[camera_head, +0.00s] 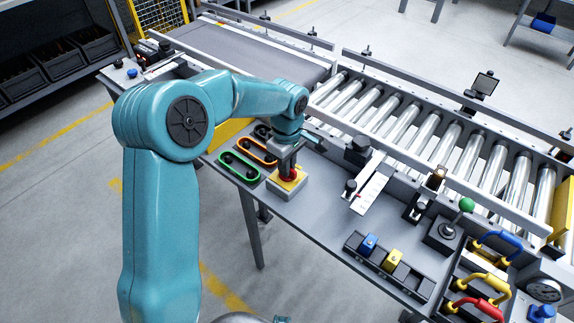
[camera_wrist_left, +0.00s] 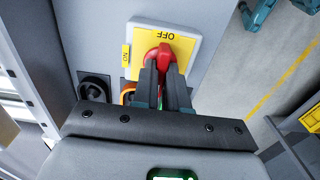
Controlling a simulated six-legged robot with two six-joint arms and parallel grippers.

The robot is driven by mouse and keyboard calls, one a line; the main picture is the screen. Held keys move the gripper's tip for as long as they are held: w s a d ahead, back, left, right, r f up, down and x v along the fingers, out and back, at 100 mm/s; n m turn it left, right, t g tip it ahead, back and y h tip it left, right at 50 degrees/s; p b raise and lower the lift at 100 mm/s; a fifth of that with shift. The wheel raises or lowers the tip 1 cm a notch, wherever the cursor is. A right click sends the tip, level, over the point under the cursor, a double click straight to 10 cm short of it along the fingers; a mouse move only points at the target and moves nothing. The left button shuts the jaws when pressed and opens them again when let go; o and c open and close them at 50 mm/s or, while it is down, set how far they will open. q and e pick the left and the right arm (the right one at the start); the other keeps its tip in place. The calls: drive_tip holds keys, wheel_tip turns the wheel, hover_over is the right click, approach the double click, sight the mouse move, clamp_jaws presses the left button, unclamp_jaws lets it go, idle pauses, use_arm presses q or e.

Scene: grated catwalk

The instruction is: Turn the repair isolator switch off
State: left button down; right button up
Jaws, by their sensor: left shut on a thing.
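The isolator switch is a grey box (camera_head: 288,194) with a yellow plate and a red handle (camera_head: 290,175), on the bench near its front edge. In the left wrist view the yellow plate (camera_wrist_left: 187,45) reads OFF at the top, upside down, and ON at its left edge. My left gripper (camera_head: 287,168) reaches down onto the handle from above. In the left wrist view its fingers (camera_wrist_left: 160,70) are shut on the red handle (camera_wrist_left: 162,50). The fingers cover part of the handle, so I cannot tell its exact angle. My right gripper is not in view.
Green (camera_head: 238,167) and orange (camera_head: 256,152) oval loops lie left of the switch. A roller conveyor (camera_head: 420,125) runs behind. A black tray (camera_head: 390,265) with blue and yellow pieces, a green-knobbed lever (camera_head: 466,205) and coloured handles (camera_head: 483,283) stand to the right.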

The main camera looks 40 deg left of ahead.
use_arm(q)
drive_tip(key=shift+w+r, duration=0.1)
drive_tip(key=shift+r, duration=0.1)
drive_tip(key=c, duration=1.2)
unclamp_jaws()
drive_tip(key=shift+o, duration=0.2)
drive_tip(key=shift+f, duration=0.1)
wheel_tip(320, 180, up, 16)
drive_tip(key=p, duration=0.2)
drive_tip(key=shift+r, duration=0.25)
drive_tip(key=shift+s+f, duration=0.1)
drive_tip(key=shift+s, duration=0.15)
